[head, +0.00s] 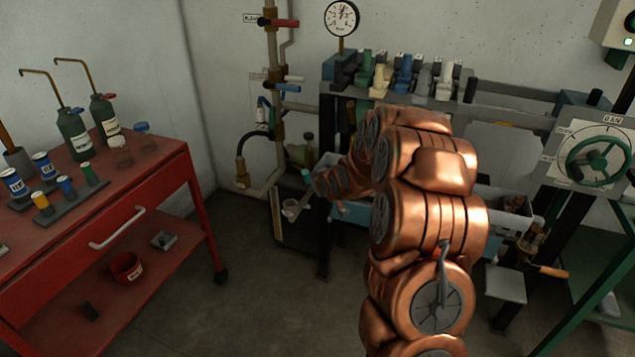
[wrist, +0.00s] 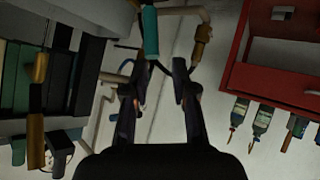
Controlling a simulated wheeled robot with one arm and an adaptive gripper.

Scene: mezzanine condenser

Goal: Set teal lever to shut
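The teal lever (wrist: 150,32) shows in the wrist view as a teal grip pointing down the picture, close to a brass-coloured pipe fitting (wrist: 202,42). In the head view, a small teal piece (head: 307,176) shows just left of the end of my arm, and it looks like the same lever. My gripper (wrist: 158,78) is open in the wrist view, with its two dark fingers spread. The lever's lower end lies near the gap between the fingertips, and I see no grip on it. In the head view my copper-coloured arm hides most of the gripper.
Pipes with a red handle (head: 282,22) and a blue handle (head: 287,87) run up the wall. A red cart (head: 120,215) with bottles stands left. A bench rack (head: 425,100) and a panel with a green handwheel (head: 598,158) stand right. Floor is clear between cart and arm.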

